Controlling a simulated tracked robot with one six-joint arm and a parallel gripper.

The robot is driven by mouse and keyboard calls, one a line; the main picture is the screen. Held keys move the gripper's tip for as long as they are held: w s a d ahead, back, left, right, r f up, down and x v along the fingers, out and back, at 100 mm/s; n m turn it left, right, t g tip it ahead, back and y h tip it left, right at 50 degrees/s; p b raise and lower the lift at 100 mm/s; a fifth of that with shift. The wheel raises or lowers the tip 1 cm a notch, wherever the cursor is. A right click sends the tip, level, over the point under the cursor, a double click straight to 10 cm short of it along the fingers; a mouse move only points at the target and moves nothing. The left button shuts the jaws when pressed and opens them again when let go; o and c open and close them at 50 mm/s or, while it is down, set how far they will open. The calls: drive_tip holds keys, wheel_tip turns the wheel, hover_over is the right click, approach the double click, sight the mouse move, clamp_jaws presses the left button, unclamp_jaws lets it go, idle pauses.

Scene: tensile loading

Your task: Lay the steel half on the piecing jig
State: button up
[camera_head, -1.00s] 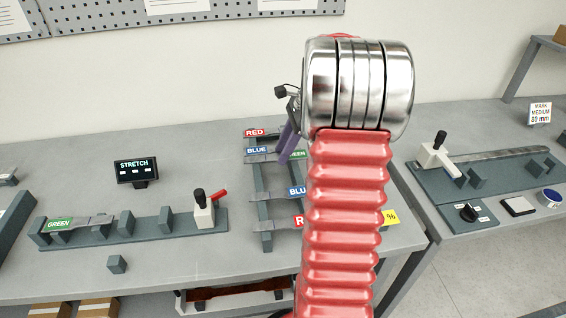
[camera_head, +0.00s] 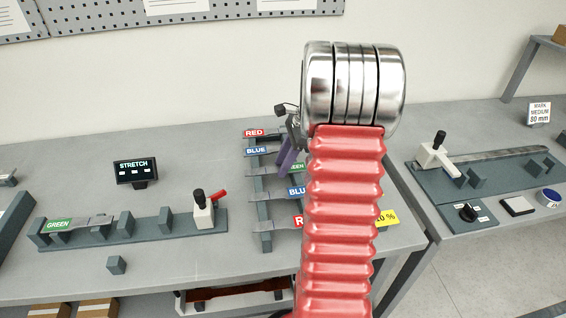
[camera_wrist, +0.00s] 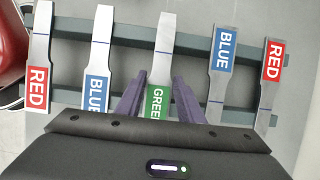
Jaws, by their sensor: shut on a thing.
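My gripper (camera_wrist: 160,78) has its purple fingers on either side of the green-labelled steel half (camera_wrist: 158,102) in the middle of the rack and is shut on it. In the head view the gripper (camera_head: 286,160) is down at the rack, and my red arm hides part of the rack. The half still lies across the rack's rails. A dark slotted jig (camera_head: 145,228) stands on the left of the bench, with another green-labelled half (camera_head: 75,223) on its left end. I cannot tell whether this is the piecing jig.
Red- and blue-labelled halves lie on both sides in the rack (camera_wrist: 196,45), close to my fingers. A STRETCH display (camera_head: 136,171) stands behind the left jig. A small dark block (camera_head: 116,265) lies in front. Another fixture (camera_head: 470,180) is on the right bench.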

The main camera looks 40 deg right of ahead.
drive_tip(key=o, duration=1.3)
drive_tip(key=shift+r, duration=0.1)
drive_tip(key=v, duration=1.2)
drive_tip(key=s+a+r+n+h, duration=0.1)
drive_tip(key=a+r+n, duration=0.2)
drive_tip(key=a+n, duration=0.55)
drive_tip(key=s+a+r+n+h, duration=0.1)
drive_tip(key=a+r+n+h, duration=0.15)
drive_tip(key=a, duration=1.05)
drive_tip(key=s+a+f+n+t, duration=0.3)
drive_tip(key=s+a+n, duration=0.7)
drive_tip(key=a+n, duration=0.3)
drive_tip(key=shift+s+a+f+n, duration=0.3)
drive_tip(key=shift+s+a+n, duration=0.1)
drive_tip(key=shift+a, duration=0.95)
